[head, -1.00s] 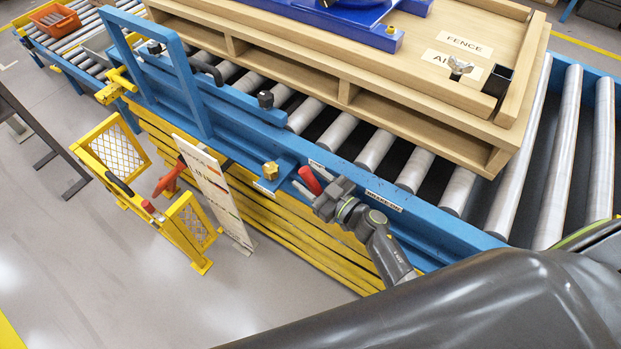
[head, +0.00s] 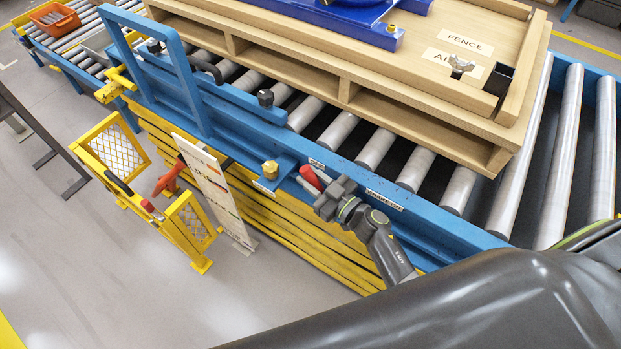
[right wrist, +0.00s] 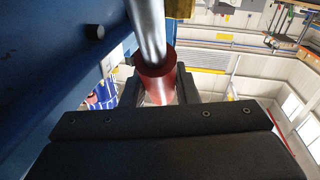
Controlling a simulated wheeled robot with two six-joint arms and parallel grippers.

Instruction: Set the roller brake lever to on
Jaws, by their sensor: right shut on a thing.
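The roller brake lever (head: 310,178) has a red grip and a grey metal shaft. It stands at the near blue rail of the roller conveyor, beside the white OFF label (head: 317,163). The BRAKE-ON label (head: 384,200) is farther right along the same rail. My right gripper (head: 325,192) is shut on the lever's red grip. In the right wrist view, the red grip (right wrist: 158,82) sits between the two dark fingers, with the silver shaft running up out of it. The fingers hide part of the grip. My left gripper is not in view.
A wooden pallet (head: 345,92) with a blue base lies on the rollers behind the lever. A yellow knob (head: 270,169) is on the rail just left of it. A white sign board (head: 213,190) and a yellow mesh frame (head: 118,152) stand in front. Grey floor is clear at lower left.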

